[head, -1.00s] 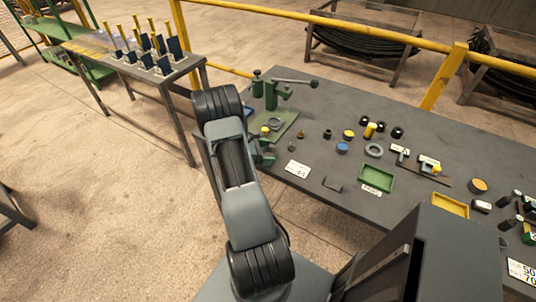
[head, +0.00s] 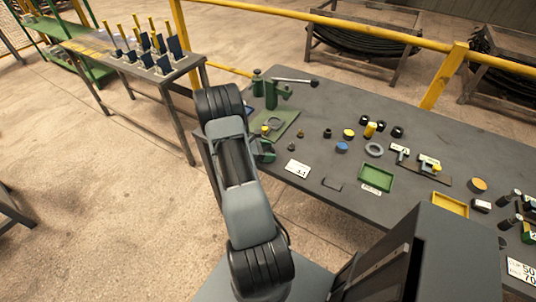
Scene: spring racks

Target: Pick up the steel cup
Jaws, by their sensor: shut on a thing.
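My arm reaches up the left part of the view and bends over the near left edge of the workbench. A green part of my gripper (head: 263,150) shows just right of the arm, at the bench edge. Most of the gripper and its fingertips are hidden behind the arm. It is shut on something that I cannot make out. I cannot pick out the steel cup for certain; it may be hidden behind my arm.
The grey bench (head: 325,105) holds a green press (head: 271,95) with a long lever, a green tray (head: 377,182), a yellow tray (head: 450,204), a grey ring (head: 374,149) and several small parts. A side table (head: 185,68) stands left. A yellow rail (head: 350,33) runs behind.

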